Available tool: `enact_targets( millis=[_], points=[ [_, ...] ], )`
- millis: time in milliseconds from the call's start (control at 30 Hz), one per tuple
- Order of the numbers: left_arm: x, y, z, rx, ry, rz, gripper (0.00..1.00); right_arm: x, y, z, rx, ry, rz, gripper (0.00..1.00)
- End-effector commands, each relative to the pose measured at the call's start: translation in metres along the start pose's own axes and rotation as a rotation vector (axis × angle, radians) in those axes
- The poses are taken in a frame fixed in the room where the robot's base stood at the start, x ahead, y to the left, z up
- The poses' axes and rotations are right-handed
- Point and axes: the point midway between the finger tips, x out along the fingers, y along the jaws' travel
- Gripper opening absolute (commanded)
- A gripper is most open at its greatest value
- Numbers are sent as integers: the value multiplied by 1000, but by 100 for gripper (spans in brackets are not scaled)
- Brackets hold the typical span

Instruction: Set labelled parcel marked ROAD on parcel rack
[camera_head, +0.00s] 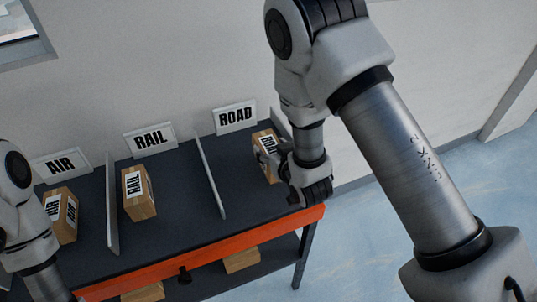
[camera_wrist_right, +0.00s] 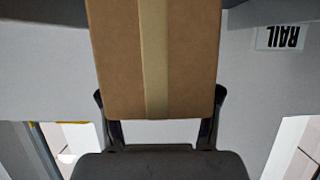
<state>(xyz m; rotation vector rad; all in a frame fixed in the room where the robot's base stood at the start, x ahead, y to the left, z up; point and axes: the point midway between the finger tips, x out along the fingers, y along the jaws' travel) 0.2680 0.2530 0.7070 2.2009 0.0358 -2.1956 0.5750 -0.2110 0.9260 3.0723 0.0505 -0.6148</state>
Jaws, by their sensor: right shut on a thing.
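The parcel marked ROAD (camera_head: 265,141) is a brown box with a white label, in the right-hand bay of the parcel rack (camera_head: 190,197), below the ROAD sign (camera_head: 235,116). My right gripper (camera_head: 275,158) is shut on this parcel from its right side. The parcel looks upright; whether its base touches the shelf cannot be told. In the right wrist view the parcel (camera_wrist_right: 125,60) with its tan tape strip fills the space between the two fingers (camera_wrist_right: 160,105). My left arm shows at the left edge of the head view, but its gripper is out of frame.
The AIR parcel (camera_head: 66,219) and RAIL parcel (camera_head: 146,205) stand in the left and middle bays. Thin upright dividers (camera_head: 209,175) separate the bays. The rack has an orange front edge (camera_head: 215,252), with boxes (camera_head: 242,261) on a lower shelf. Bare shelf lies in front of the parcels.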

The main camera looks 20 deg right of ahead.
Motion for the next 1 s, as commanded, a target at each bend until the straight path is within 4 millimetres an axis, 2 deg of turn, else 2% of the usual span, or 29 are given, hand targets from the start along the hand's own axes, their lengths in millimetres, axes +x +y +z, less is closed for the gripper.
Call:
enact_targets(
  millis=[133, 300, 667, 700, 733, 1000],
  points=[
    [-6, 0, 0, 0, -1, 0, 87, 20, 0, -5, 1, 0, 0, 14],
    [-13, 0, 0, 0, -1, 0, 87, 31, 0, 20, 1, -3, 0, 14],
    [-9, 0, 0, 0, -1, 0, 87, 35, 0, 30, 0, 0, 0, 14],
    [-10, 0, 0, 0, -1, 0, 87, 34, 0, 29, 0, -1, 0, 76],
    [-10, 0, 0, 0, -1, 0, 87, 34, 0, 29, 0, -1, 0, 87],
    [-10, 0, 0, 0, -1, 0, 87, 34, 0, 29, 0, -1, 0, 87]
  ],
)
